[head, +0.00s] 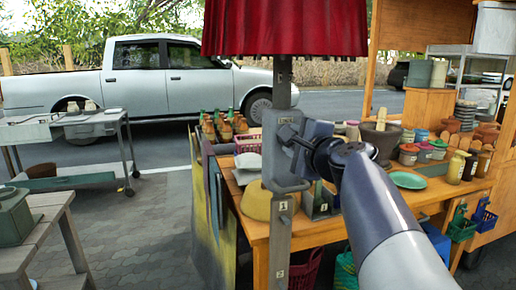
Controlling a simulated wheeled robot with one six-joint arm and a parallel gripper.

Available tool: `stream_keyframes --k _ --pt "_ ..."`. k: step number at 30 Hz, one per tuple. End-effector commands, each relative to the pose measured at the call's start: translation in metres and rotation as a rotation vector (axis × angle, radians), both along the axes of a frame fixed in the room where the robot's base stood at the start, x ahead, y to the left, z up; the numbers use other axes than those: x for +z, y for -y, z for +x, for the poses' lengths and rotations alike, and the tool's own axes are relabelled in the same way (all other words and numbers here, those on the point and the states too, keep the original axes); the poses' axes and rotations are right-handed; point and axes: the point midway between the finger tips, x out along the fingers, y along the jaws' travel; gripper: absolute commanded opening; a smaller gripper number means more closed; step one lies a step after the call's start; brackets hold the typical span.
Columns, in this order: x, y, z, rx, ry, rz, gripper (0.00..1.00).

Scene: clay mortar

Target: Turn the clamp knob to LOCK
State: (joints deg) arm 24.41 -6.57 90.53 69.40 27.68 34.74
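A grey clamp bracket (284,150) sits on an upright grey post (281,232) under a red canopy. My gripper (293,143) is at the right side of the bracket, with my arm reaching in from the lower right. The gripper's fingers overlap the bracket's edge, and I cannot tell whether they touch it. The clamp knob is not clearly made out; it seems hidden by the gripper and my dark wrist. No LOCK mark can be read. I cannot tell whether the fingers are open or shut.
A red pleated canopy (285,28) hangs just above the clamp. Behind my arm, a wooden table (330,228) holds pots, bottles and a green plate (407,180). A yellow bowl (256,201) is partly behind the post. The paving at left is partly clear.

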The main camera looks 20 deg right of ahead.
Motion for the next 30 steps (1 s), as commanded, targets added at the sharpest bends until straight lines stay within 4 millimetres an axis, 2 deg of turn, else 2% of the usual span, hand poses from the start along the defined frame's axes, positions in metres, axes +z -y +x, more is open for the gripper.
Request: stream_keyframes --k 6,15,30 --pt "-0.0028 -0.0007 0.0001 0.001 0.000 -0.177 0.14" --pt "-0.0017 -0.0010 0.0003 0.002 -0.002 -0.343 0.14" --pt "-0.0004 -0.0011 0.0002 0.002 -0.003 -0.412 0.14"
